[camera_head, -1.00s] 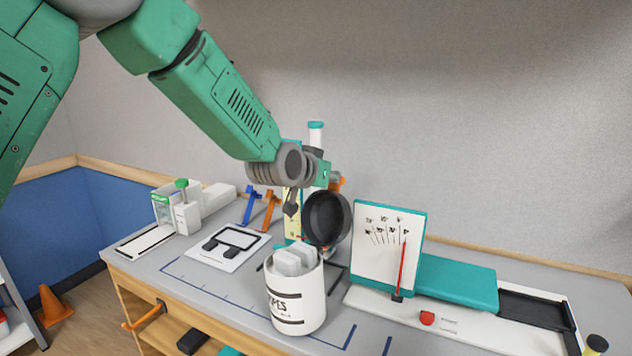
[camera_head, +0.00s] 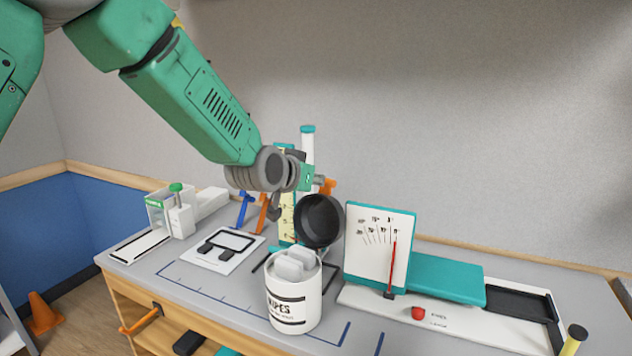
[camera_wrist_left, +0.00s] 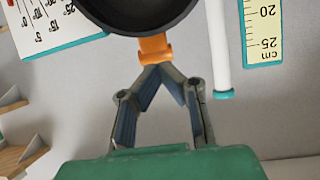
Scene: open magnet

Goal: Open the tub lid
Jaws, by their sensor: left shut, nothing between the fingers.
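The white tub (camera_head: 294,303), labelled WIPES, stands on the bench with its mouth open and white wipes (camera_head: 294,264) showing. Its round black lid (camera_head: 319,222) stands raised, nearly upright, behind the mouth. The lid (camera_wrist_left: 140,12) fills the top of the left wrist view, with an orange tab (camera_wrist_left: 154,47) on its edge. My left gripper (camera_head: 319,180) is beside the tab, left of it in the head view. Its fingertips (camera_wrist_left: 157,70) are shut and empty, right at the tab; whether they touch it I cannot tell. My right gripper is not in view.
A white gauge board (camera_head: 377,245) with a red needle stands right of the tub, before a teal block (camera_head: 445,278). A ruler (camera_head: 287,213) and white post (camera_head: 307,148) stand behind my gripper. A white card (camera_head: 222,249) lies left.

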